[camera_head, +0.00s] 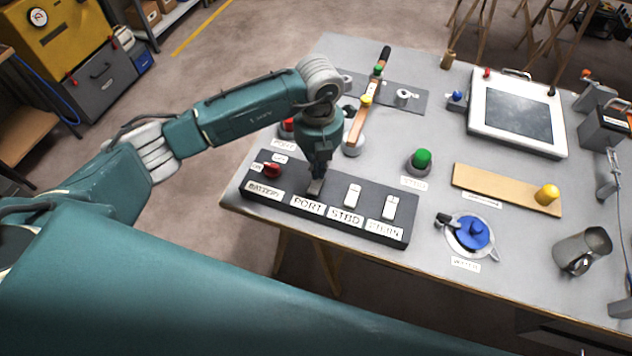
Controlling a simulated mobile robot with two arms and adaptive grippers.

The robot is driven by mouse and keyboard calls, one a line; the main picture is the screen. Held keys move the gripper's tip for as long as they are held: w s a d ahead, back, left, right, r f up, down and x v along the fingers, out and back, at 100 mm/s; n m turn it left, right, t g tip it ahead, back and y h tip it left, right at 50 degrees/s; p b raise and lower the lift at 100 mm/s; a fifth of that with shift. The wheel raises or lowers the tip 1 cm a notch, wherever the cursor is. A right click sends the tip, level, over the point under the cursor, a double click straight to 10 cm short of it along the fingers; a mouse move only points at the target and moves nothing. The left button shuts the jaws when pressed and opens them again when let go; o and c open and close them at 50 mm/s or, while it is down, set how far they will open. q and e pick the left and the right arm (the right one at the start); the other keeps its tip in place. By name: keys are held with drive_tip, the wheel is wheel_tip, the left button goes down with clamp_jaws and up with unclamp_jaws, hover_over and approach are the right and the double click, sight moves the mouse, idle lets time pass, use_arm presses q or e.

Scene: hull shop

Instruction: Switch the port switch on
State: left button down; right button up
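A dark switch panel (258,203) lies along the near left edge of the table. Its labels read BATTERY, PORT, STBD and one I cannot read clearly. My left gripper (315,187) points down onto the panel just above the PORT label (308,207). Its fingers look shut together and empty, at or very close to the port switch. The port switch itself is hidden behind the fingertips, so its position cannot be told. The STBD switch (352,195) and the switch right of it (390,207) are white levers. My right gripper is not in view.
A red knob (271,170) sits on the panel left of my gripper. A green button (422,159), a blue valve (473,232), a metal mug (582,250) and a tablet (517,112) stand to the right. A copper-coloured lever (357,122) rises behind my gripper.

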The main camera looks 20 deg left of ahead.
use_arm(q)
drive_tip(key=shift+f+b, duration=0.5)
drive_tip(key=shift+f, duration=0.15)
drive_tip(key=shift+r, duration=0.1)
drive_tip(key=shift+r+p, duration=2.15)
drive_tip(key=shift+r, duration=1.35)
